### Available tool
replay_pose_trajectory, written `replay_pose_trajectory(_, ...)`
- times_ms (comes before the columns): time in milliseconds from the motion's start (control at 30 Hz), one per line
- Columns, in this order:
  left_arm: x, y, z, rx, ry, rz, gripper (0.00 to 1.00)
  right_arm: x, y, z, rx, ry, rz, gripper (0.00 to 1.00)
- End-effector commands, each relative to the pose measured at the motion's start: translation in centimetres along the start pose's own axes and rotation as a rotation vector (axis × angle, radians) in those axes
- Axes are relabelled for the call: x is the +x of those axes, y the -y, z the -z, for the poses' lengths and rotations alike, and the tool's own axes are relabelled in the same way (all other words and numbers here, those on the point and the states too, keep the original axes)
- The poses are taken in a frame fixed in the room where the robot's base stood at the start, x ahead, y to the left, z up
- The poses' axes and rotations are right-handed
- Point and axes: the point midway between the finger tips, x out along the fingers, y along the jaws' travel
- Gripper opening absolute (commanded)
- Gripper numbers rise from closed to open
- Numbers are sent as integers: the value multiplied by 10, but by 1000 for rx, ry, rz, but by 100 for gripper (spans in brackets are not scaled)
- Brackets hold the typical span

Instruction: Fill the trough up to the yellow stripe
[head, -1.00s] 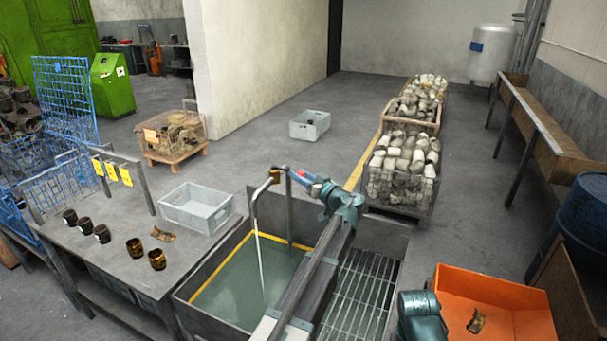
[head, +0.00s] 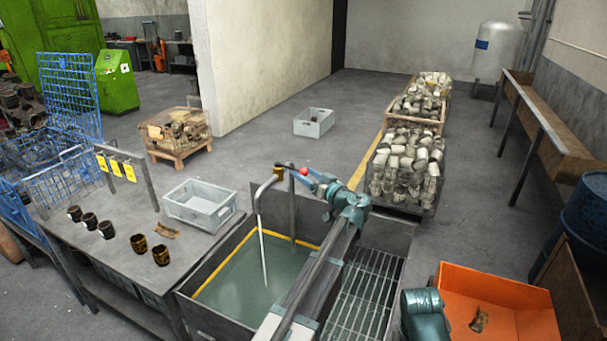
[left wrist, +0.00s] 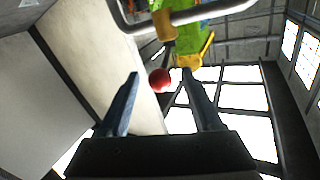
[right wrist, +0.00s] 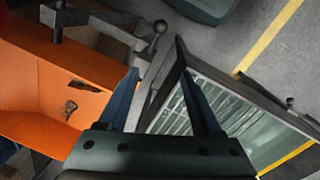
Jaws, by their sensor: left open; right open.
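The trough (head: 192,309) holds greenish water (head: 240,285), and the yellow stripe (head: 222,265) runs along its inner walls. The water surface lies close below the stripe; the exact gap is hard to tell. A thin stream (head: 263,255) falls from the bent spout (head: 262,188) into it. A red ball knob (head: 304,172) sits by the spout, and my left gripper (head: 311,178) is open around or just short of it. In the left wrist view the knob (left wrist: 160,80) shows between the open fingers. My right gripper (right wrist: 170,75) is open and empty, above the trough's side.
A slatted grate (head: 365,290) adjoins the trough on the right, with an orange tray (head: 500,305) beyond it. In the right wrist view, a grey rod with a ball end (right wrist: 160,27) is near my fingers. A bench with dark cups (head: 105,229) and a grey crate (head: 200,205) stands left.

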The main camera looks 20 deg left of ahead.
Motion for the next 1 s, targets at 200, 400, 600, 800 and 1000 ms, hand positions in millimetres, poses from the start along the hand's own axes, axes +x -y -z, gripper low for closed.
replay_pose_trajectory(200, -49, 1, 0, 0, -1, -4, 66, 0, 0, 0, 0, 0, 0, 66)
replay_pose_trajectory(400, -89, 1, 0, 0, 0, -3, 66, 0, 0, 0, 0, 0, 0, 66)
replay_pose_trajectory(600, -115, 1, 0, 0, 0, -1, 66, 0, 0, 0, 0, 0, 0, 66)
replay_pose_trajectory(800, -124, 0, 0, 0, 0, 0, 66, 0, 0, 0, 0, 0, 0, 66)
replay_pose_trajectory(1000, -124, 0, 0, 0, 0, 0, 66, 0, 0, 0, 0, 0, 0, 66)
